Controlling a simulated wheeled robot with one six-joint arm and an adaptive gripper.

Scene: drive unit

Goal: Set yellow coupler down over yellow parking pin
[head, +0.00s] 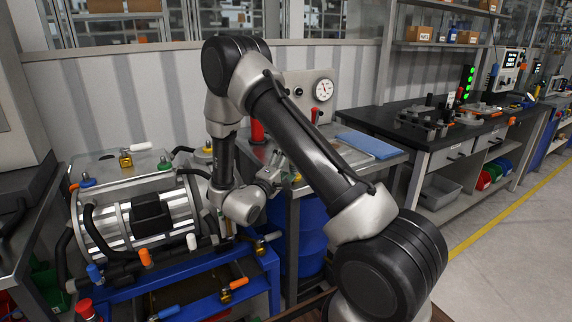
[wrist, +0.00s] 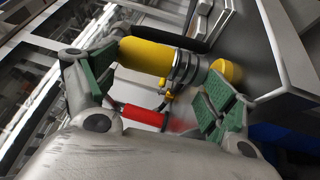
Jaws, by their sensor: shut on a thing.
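In the wrist view, the yellow coupler (wrist: 148,56) is a yellow cylinder with ridged metal rings at its right end. It lies across the space between the green-padded fingers of my gripper (wrist: 165,68), which is shut on it. A round yellow piece (wrist: 229,71) shows just right of the metal rings; I cannot tell whether it is the parking pin or part of the coupler, or whether they touch. In the head view, my gripper (head: 277,174) is by the steel bench between the drive unit and the black workbench. The coupler cannot be made out there.
A red cylinder (wrist: 143,116) shows near the fingers. In the head view, red fittings (head: 257,132) and a pressure gauge (head: 323,90) stand at the steel bench, with a blue folder (head: 368,145) to the right. The drive unit (head: 135,215) with hoses is left.

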